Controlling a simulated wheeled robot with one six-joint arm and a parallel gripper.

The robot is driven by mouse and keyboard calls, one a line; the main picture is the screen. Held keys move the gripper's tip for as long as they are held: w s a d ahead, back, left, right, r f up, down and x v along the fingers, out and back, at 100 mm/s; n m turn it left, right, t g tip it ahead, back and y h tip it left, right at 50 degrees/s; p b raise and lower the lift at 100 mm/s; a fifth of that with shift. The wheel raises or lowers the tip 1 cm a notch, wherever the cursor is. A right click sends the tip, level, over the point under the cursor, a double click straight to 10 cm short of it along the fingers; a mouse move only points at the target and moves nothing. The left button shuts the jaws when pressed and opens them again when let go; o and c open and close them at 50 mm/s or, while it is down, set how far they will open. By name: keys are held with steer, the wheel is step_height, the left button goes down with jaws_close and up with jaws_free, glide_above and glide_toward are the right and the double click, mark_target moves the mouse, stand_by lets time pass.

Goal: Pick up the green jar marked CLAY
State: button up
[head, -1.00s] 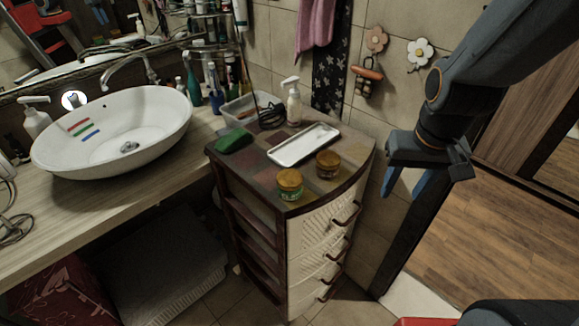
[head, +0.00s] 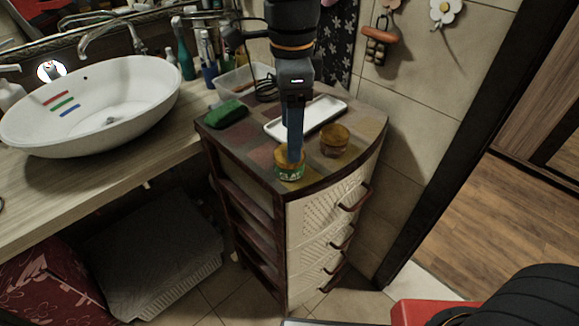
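The green jar (head: 288,174) with a yellow-brown lid stands upright near the front corner of the drawer cabinet's tiled top. Its marking is too small to read. My gripper (head: 294,158) points straight down over it, the blue finger overlapping the lid in the picture. The fingers line up edge-on, so I see only one and cannot tell their gap or whether they touch the jar. A second, brown jar (head: 334,141) with a similar lid stands just behind and to the right, apart from the gripper.
A white tray (head: 329,112) lies behind the jars, partly hidden by my gripper. A green sponge (head: 226,114) lies at the left of the cabinet top (head: 350,165). A clear container (head: 236,84) stands at the back. The white basin (head: 130,125) is on the left counter.

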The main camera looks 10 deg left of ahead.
steer(key=shift+s+a, duration=0.1)
steer(key=shift+a, duration=0.25)
steer(key=shift+f+m, duration=0.3)
steer(key=shift+d+f+p, duration=0.2)
steer(key=shift+f+p, duration=0.6)
steer(key=shift+f, duration=2.75)
steer(key=shift+c, duration=0.4)
steer(key=c, duration=1.1)
steer(key=shift+w, duration=0.2)
steer(key=shift+c, duration=0.3)
steer(key=shift+r, duration=0.1)
